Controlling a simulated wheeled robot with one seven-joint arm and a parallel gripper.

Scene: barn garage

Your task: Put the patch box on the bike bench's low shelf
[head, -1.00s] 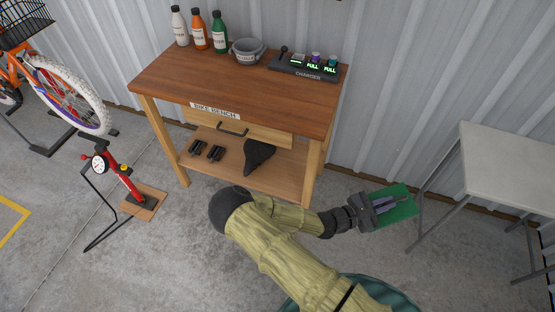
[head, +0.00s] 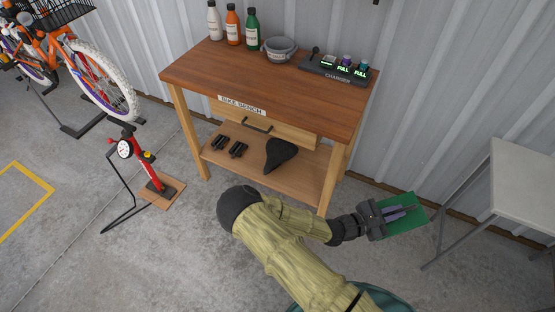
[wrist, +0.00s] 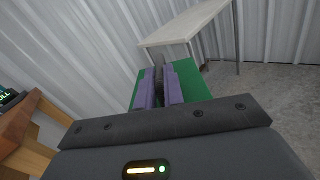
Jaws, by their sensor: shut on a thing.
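The bike bench (head: 270,88) is a wooden workbench with a drawer labelled "BIKE BENCH". Its low shelf (head: 235,165) holds two black pedals (head: 228,146) toward the left and a black saddle (head: 279,154) near the middle. My gripper (head: 402,213) is to the right of the bench, out past its right front leg. It is shut on a flat green box (head: 412,227), which I take for the patch box. In the wrist view the green box (wrist: 190,84) shows on both sides of the purple-lined fingers (wrist: 160,88). Any label is hidden.
Several bottles (head: 233,27), a grey bowl (head: 279,49) and a charger (head: 338,69) stand on the bench top. A white table (head: 525,185) is at right. A red floor pump (head: 143,160) and a bike (head: 95,75) are at left. Concrete floor lies open in front.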

